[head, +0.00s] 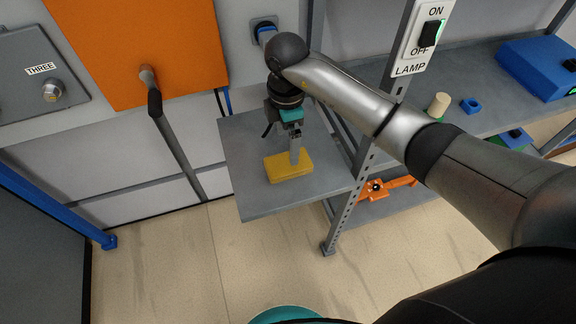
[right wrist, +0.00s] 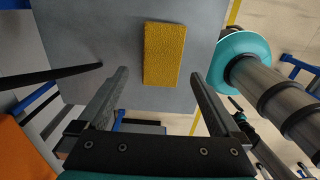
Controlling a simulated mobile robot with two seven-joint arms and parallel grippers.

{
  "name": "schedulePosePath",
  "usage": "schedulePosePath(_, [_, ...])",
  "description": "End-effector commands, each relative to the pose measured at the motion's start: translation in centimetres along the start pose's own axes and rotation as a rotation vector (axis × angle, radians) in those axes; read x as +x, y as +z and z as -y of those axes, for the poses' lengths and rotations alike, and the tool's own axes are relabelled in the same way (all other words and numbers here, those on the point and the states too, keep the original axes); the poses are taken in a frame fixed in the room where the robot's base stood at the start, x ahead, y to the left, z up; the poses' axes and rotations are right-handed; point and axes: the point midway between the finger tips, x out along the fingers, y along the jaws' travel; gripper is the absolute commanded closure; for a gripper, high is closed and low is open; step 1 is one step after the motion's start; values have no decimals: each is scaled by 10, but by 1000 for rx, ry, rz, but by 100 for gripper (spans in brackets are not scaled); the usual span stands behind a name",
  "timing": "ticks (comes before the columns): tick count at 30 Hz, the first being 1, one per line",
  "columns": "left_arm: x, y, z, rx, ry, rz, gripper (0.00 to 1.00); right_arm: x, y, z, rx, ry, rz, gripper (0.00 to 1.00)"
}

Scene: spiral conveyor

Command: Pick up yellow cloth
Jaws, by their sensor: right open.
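The yellow cloth (head: 289,166) lies as a flat rectangular block on a grey shelf board (head: 256,200). In the right wrist view the cloth (right wrist: 165,54) lies on the grey surface, ahead of the fingertips. My right gripper (head: 295,160) points down over the cloth in the head view. In the right wrist view its two fingers (right wrist: 158,74) are spread wide, with nothing between them. The cloth appears beyond the tips; whether they touch it cannot be told. My left gripper is not in view.
A rack upright (head: 352,195) stands right of the board. An orange panel (head: 140,45) and a lever (head: 170,130) are on the left. A lower shelf holds an orange part (head: 388,187). A blue box (head: 535,68) and beige cylinder (head: 438,105) sit on the right shelf.

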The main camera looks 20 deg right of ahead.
Motion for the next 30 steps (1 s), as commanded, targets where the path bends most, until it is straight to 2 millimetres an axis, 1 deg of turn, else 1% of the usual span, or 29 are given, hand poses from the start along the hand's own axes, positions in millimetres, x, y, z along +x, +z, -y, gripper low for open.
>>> schedulePosePath(1, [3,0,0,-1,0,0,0,8,0,0,0,-1,-1,0])
schedulePosePath(3, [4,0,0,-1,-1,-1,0,14,-1,0,0,-1,-2,0])
schedulePosePath(8, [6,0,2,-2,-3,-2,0,20,0,1,-1,-1,-2,0])
schedulePosePath(11, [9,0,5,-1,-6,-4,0,30,0,2,-1,-1,-2,0])
schedulePosePath(14, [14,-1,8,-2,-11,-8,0,46,1,4,-1,-3,-2,0])
schedulePosePath(18, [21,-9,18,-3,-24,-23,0,66,1,4,0,-2,-1,0])
schedulePosePath(22, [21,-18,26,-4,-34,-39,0,70,1,3,-2,1,-2,0])
schedulePosePath(26, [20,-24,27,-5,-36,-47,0,69,1,3,-2,1,-2,0])
schedulePosePath(30, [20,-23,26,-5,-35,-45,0,68,1,3,-2,1,-2,15])
